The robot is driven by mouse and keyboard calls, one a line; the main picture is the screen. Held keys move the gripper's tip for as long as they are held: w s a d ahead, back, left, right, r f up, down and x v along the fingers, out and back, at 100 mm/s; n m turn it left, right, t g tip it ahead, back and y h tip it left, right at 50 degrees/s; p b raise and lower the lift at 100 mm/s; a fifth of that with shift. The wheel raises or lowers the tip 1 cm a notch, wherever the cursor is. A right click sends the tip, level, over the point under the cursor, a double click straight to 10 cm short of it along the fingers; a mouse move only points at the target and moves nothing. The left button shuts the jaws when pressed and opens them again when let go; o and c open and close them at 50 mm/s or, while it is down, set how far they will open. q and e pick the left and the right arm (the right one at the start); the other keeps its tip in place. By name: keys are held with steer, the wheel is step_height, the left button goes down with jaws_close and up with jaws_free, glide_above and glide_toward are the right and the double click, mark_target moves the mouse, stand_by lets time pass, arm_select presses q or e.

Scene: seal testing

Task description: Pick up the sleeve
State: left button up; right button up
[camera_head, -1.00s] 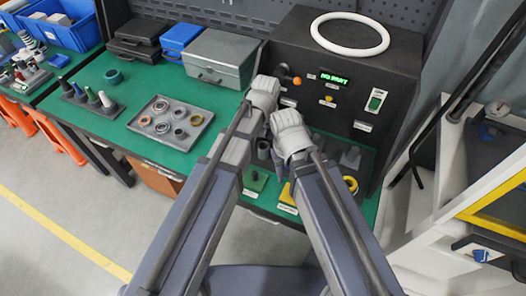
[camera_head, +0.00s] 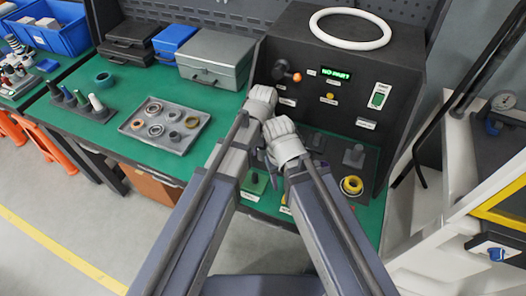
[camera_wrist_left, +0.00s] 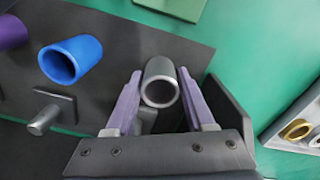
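A grey metallic sleeve (camera_wrist_left: 160,84) stands on the dark panel (camera_wrist_left: 165,42), its open end facing the left wrist camera. The two purple fingers of my left gripper (camera_wrist_left: 160,98) are on either side of it, apparently open with narrow gaps. A blue sleeve (camera_wrist_left: 70,60) and a purple one (camera_wrist_left: 10,31) stand farther left. In the head view my left gripper (camera_head: 261,103) is over the front of the test machine, its fingers hidden by my wrist. My right gripper (camera_head: 284,143) is close beside it; its fingers are not clear. The grey sleeve is hidden there.
The black test machine (camera_head: 405,80) reads NO PART; a white ring (camera_head: 350,14) lies on top. A tray of rings (camera_head: 140,137) and a peg rack (camera_head: 72,101) stand left on the green bench (camera_head: 115,150). A yellow ring (camera_head: 351,185) sits at right.

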arm_select(q)
jaws_close()
stand_by(0.5)
